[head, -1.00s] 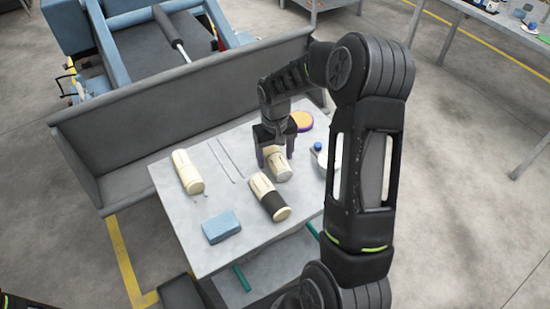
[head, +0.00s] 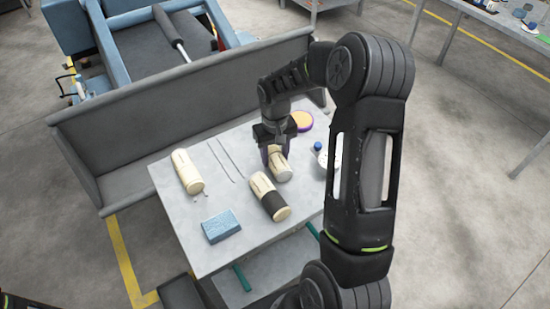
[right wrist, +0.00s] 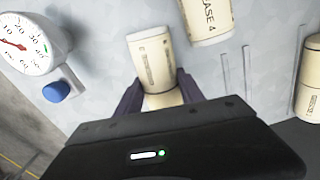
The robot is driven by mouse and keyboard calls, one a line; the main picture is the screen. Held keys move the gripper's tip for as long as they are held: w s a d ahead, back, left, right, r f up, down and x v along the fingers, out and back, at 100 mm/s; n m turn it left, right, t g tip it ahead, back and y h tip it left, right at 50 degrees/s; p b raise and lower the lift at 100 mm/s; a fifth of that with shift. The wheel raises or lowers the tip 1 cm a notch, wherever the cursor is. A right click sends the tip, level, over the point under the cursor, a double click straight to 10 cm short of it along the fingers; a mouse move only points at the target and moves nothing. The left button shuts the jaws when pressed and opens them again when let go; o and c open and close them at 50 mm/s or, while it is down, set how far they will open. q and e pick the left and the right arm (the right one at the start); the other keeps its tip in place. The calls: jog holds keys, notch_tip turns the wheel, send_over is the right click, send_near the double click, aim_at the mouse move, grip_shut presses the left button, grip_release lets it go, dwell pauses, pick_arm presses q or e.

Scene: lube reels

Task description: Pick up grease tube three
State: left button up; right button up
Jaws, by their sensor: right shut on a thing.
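A cream grease tube (head: 280,166) lies on the table between the fingers of my right gripper (head: 272,154). The right wrist view shows the same tube (right wrist: 156,58) with its near end between the two dark fingers (right wrist: 161,92). My right gripper is shut on this tube, which is low at the tabletop; I cannot tell whether it is lifted. The small print on it is unreadable. A second tube with a black band (head: 268,197) lies just in front. The tube beside the held one in the wrist view (right wrist: 207,18) reads "ASE 4".
A third cream tube (head: 187,171) lies at the table's left, near two thin rods (head: 226,160). A blue sponge (head: 221,227) is at the front. A round orange and purple item (head: 303,120) and a dial scale (right wrist: 32,44) with a blue knob (right wrist: 56,91) are close to my right gripper.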

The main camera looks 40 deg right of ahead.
aim_at(275, 153)
grip_shut()
jog(key=shift+r, duration=0.1)
notch_tip(275, 153, up, 10)
jog(key=shift+f+b, duration=0.1)
jog(key=shift+b, duration=0.6)
dwell(0.4)
jog(key=shift+m, duration=0.3)
jog(key=w+a+n, duration=0.1)
jog(key=w+a, duration=0.2)
jog(key=a, duration=0.6)
jog(key=w+a+f+n, duration=0.1)
jog(key=w+a+n, duration=0.1)
jog(key=a, duration=0.8)
jog(key=shift+w+a+f+n, duration=0.15)
jog(key=shift+w+a+n, duration=0.15)
jog(key=shift+w, duration=0.1)
